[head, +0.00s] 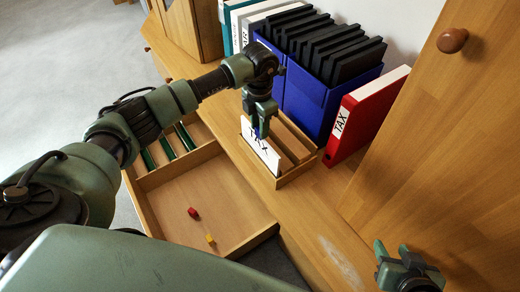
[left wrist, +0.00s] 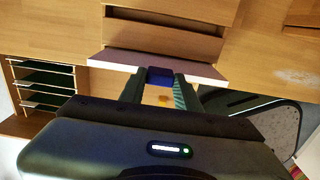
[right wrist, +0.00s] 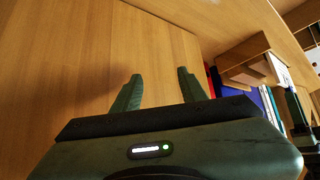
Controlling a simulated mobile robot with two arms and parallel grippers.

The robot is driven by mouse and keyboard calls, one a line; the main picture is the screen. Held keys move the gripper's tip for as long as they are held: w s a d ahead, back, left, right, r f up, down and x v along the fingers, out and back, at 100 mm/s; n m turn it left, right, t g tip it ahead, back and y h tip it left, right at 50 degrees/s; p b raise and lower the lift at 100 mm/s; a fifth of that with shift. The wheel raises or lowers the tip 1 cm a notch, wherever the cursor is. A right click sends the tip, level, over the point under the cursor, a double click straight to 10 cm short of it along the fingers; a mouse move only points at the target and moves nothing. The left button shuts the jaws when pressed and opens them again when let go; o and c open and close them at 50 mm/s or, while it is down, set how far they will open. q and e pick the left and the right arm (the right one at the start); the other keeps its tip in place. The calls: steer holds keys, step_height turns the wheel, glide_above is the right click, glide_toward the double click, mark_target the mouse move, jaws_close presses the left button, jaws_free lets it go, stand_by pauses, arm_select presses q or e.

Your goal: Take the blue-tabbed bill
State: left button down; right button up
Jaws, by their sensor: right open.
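The blue-tabbed bill (head: 260,152) is a white card marked TAX, standing upright at the front edge of a slotted wooden rack (head: 296,172). Its blue tab (left wrist: 160,76) sits between the fingertips of my left gripper (head: 260,122). The fingers appear shut on the tab; in the left wrist view the left gripper (left wrist: 160,82) has almost no gap beside it. The bill's lower edge is partly hidden at the rack. My right gripper (head: 392,251) is open and empty over the right of the wooden surface, well away from the bill.
Behind the rack stand blue file boxes (head: 310,103) and a red TAX binder (head: 370,112). A wooden door (head: 440,130) stands at the right.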

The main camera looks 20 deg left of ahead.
steer(key=shift+s, duration=0.1)
arm_select(q)
steer(key=shift+r+p, duration=0.6)
steer(key=shift+r, duration=0.15)
steer(key=shift+r+p, duration=0.55)
steer(key=shift+r, duration=0.2)
arm_select(e)
steer(key=s+d+f+g, duration=0.1)
steer(key=s+g, duration=0.1)
steer(key=s, duration=0.2)
steer(key=s+d+f+g+h, duration=0.1)
steer(key=s+d+f+g, duration=0.1)
steer(key=s, duration=0.3)
steer(key=shift+g, duration=0.5)
stand_by(0.7)
steer(key=shift+s, duration=0.1)
